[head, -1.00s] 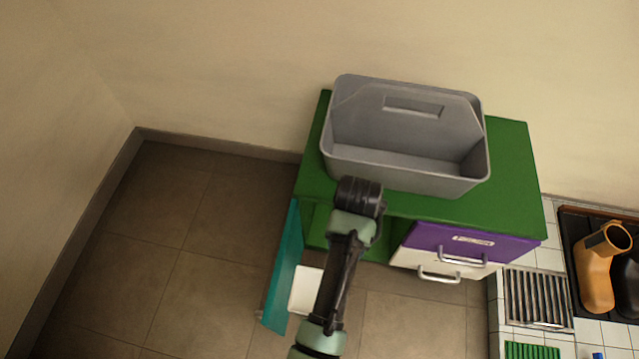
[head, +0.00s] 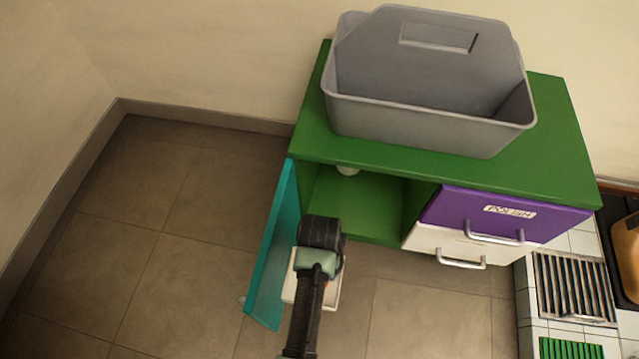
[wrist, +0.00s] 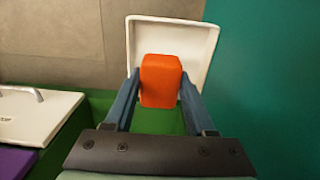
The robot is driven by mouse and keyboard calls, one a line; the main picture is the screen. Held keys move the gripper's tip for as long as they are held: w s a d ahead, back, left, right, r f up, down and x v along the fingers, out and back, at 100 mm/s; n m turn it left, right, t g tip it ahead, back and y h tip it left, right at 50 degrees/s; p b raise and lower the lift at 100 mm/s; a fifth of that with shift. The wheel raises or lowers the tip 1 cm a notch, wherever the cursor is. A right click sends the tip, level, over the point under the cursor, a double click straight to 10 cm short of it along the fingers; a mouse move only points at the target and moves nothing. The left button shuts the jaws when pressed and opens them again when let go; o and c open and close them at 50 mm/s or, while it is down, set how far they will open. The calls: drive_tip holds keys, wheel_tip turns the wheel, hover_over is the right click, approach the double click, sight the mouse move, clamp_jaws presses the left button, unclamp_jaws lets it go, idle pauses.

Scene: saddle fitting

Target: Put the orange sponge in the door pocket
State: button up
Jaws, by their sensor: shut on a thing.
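My gripper (wrist: 160,76) is shut on the orange sponge (wrist: 160,82), which shows between its two fingers in the wrist view. The door pocket is a white open tray (wrist: 190,45) on the inner side of the teal door (wrist: 265,90). In the wrist view the sponge overlaps the pocket's near part, and I cannot tell its height above the pocket. In the head view the pocket (head: 333,291) shows beside the open teal door (head: 270,262), partly covered by my arm. The sponge and my fingers are hidden there.
The green cabinet (head: 560,110) carries a large grey caddy (head: 425,118) on top. Its open compartment (head: 365,205) holds a small pale item (head: 348,169). A purple drawer (head: 470,213) and a white drawer (head: 430,243) are shut. Floor left of the door is clear.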

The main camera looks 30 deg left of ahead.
drive_tip(key=shift+f+b, duration=1.7)
drive_tip(key=shift+f, duration=1.15)
drive_tip(key=shift+f, duration=0.2)
drive_tip(key=o, duration=1.3)
drive_tip(key=shift+r, duration=0.15)
wheel_tip(320, 180, up, 12)
drive_tip(key=p, duration=0.8)
drive_tip(key=shift+r, duration=0.1)
